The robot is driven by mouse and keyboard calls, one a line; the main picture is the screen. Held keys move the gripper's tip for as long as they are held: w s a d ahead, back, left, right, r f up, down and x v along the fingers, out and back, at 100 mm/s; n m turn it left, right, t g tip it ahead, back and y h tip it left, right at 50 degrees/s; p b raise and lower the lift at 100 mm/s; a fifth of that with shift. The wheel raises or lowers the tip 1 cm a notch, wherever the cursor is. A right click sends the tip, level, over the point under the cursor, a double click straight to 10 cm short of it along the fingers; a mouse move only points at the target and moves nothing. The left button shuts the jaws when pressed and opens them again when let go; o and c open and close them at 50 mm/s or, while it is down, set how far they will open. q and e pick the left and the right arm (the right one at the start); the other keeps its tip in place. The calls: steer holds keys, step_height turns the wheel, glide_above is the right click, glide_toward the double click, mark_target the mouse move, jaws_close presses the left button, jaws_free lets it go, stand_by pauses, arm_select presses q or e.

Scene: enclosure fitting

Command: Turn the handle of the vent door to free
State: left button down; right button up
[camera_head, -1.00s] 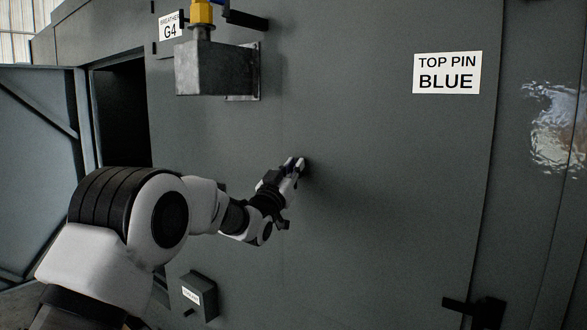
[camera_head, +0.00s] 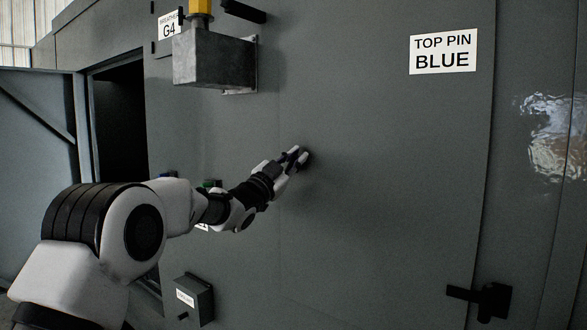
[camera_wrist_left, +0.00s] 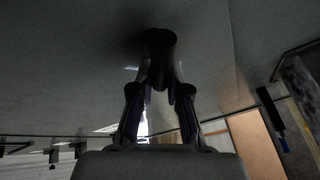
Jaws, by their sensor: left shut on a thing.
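My left gripper (camera_head: 300,156) is at the large grey panel, right of the middle of the open dark doorway. It is shut on a short dark handle, whose round end (camera_wrist_left: 162,42) shows between the fingertips in the left wrist view. The handle stands out from the grey panel (camera_head: 380,180). In the head view the fingers hide most of it, so its turn angle cannot be read. My right gripper is in neither view.
A grey metal box (camera_head: 213,60) with a yellow fitting juts out above the arm. A small labelled box (camera_head: 193,298) is below it. A black latch (camera_head: 482,300) is at lower right. A "TOP PIN BLUE" sign (camera_head: 443,53) is on the panel.

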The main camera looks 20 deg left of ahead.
arm_select(q)
steer(key=m, duration=0.1)
steer(key=f+m+h, duration=0.1)
steer(key=shift+d+m+g, duration=0.1)
steer(key=shift+m+g, duration=0.3)
steer(key=m, duration=0.2)
steer(key=m+g+h, duration=0.1)
steer(key=m, duration=0.1)
steer(key=shift+d+g+h+b, duration=0.2)
steer(key=shift+g+h+b, duration=0.1)
steer(key=shift+b, duration=0.05)
steer(key=m+g, duration=0.1)
steer(key=m, duration=0.1)
steer(key=m+h, duration=0.1)
steer(key=shift+s+d+f+m+g, duration=0.1)
steer(key=shift+f+m+g, duration=0.05)
steer(key=shift+m+g, duration=0.25)
steer(key=shift+f+m+g+h+p, duration=0.2)
steer(key=shift+m+g+p, duration=0.3)
steer(key=shift+m, duration=0.7)
steer(key=shift+f+m+g+h+p, duration=0.2)
steer(key=shift+m+g, duration=0.4)
steer(key=shift+m, duration=0.6)
steer(key=c, duration=1.3)
jaws_free()
steer(key=shift+o, duration=0.8)
